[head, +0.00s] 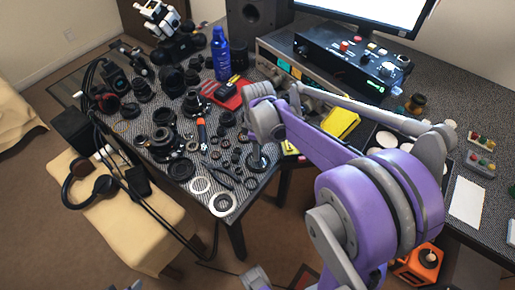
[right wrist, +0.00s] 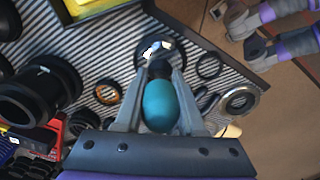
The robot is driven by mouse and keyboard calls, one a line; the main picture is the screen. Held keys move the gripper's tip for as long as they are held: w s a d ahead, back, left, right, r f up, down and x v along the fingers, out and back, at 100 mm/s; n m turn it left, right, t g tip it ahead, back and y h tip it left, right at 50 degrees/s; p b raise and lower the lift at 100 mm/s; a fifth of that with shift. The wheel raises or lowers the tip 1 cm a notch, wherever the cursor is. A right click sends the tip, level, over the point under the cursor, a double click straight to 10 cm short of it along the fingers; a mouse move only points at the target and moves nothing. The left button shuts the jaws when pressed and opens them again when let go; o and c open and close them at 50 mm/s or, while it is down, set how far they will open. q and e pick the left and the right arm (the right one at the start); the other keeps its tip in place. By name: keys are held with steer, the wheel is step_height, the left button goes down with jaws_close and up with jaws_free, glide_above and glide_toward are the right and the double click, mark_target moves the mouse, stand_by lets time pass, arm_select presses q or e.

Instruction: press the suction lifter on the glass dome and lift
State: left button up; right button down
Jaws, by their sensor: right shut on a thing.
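My right gripper (right wrist: 159,76) is shut on the teal suction lifter (right wrist: 160,104). One finger lies along each side of its rounded handle. The lifter's dark lower end points at the round, shiny glass dome (right wrist: 146,50) on the striped mat; I cannot tell whether they touch. In the head view my right arm reaches over the table, and its gripper (head: 258,147) is small and partly hidden by the wrist. The dome (head: 257,164) shows just below it, near the front table edge.
Several black lens parts and rings crowd the table (head: 238,206) to the left. The table's front edge is close, with open floor beyond.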

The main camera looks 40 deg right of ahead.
steer(key=shift+f+b, duration=0.4)
steer(key=shift+f, duration=0.25)
stand_by(0.8)
stand_by(0.7)
steer(key=shift+r+p, duration=2.15)
steer(key=shift+r, duration=0.6)
steer(key=shift+r+p, duration=1.9)
steer(key=shift+r, duration=0.9)
steer(key=shift+s+f, duration=0.1)
